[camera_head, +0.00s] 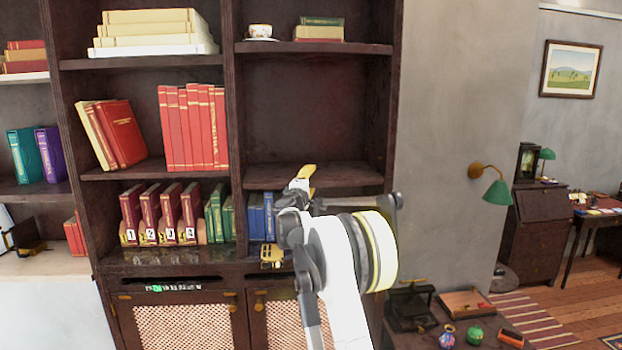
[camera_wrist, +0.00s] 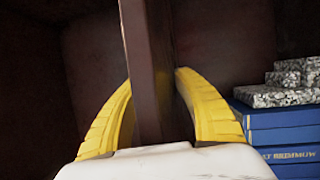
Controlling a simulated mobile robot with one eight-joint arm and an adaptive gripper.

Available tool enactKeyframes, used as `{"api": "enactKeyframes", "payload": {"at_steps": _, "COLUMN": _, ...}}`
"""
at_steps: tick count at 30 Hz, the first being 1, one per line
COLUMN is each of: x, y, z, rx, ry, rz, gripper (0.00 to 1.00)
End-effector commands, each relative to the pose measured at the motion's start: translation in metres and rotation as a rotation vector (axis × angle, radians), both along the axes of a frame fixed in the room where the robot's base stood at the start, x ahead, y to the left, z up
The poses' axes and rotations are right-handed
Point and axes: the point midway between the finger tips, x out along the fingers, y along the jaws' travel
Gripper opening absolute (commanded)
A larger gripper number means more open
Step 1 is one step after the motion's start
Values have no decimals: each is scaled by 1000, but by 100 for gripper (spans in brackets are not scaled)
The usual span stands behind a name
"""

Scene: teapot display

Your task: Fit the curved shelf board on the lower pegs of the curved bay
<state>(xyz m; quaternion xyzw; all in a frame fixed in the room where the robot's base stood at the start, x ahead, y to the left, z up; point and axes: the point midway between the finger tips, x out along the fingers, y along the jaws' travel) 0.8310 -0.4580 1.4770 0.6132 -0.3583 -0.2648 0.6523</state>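The dark brown shelf board (camera_head: 345,174) spans the right-hand bay (camera_head: 315,110) above the short blue books, and it looks roughly level. In the wrist view the board (camera_wrist: 148,60) runs edge-on between the yellow fingers of my gripper (camera_wrist: 153,80). Both fingertips appear to press on its two faces, and the fingers bow outward nearer the palm. In the head view my gripper (camera_head: 303,178) is at the board's front edge, left of its middle. No pegs are visible, so I cannot tell whether the board rests on them.
Blue books (camera_head: 262,216) stand below the board; they also show close beside the right finger in the wrist view (camera_wrist: 290,140). A cup (camera_head: 260,31) and stacked books (camera_head: 319,31) sit on the shelf above. The bay's space above the board is empty.

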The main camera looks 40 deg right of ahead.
Motion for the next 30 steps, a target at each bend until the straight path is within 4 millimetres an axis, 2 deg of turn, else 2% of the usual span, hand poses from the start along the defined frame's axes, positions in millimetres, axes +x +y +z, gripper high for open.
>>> {"api": "enactKeyframes", "payload": {"at_steps": 4, "x": -1, "y": 2, "z": -2, "rx": 1, "ry": 0, "rz": 1, "gripper": 37}}
{"api": "enactKeyframes", "payload": {"at_steps": 7, "x": -7, "y": 11, "z": -3, "rx": 1, "ry": 0, "rz": 2, "gripper": 37}}
{"api": "enactKeyframes", "payload": {"at_steps": 15, "x": -43, "y": 58, "z": -10, "rx": 0, "ry": 0, "rz": 3, "gripper": 37}}
{"api": "enactKeyframes", "payload": {"at_steps": 21, "x": -65, "y": 85, "z": -15, "rx": 0, "ry": 0, "rz": 1, "gripper": 37}}
{"api": "enactKeyframes", "payload": {"at_steps": 30, "x": -73, "y": 95, "z": -17, "rx": 1, "ry": -1, "rz": 0, "gripper": 37}}
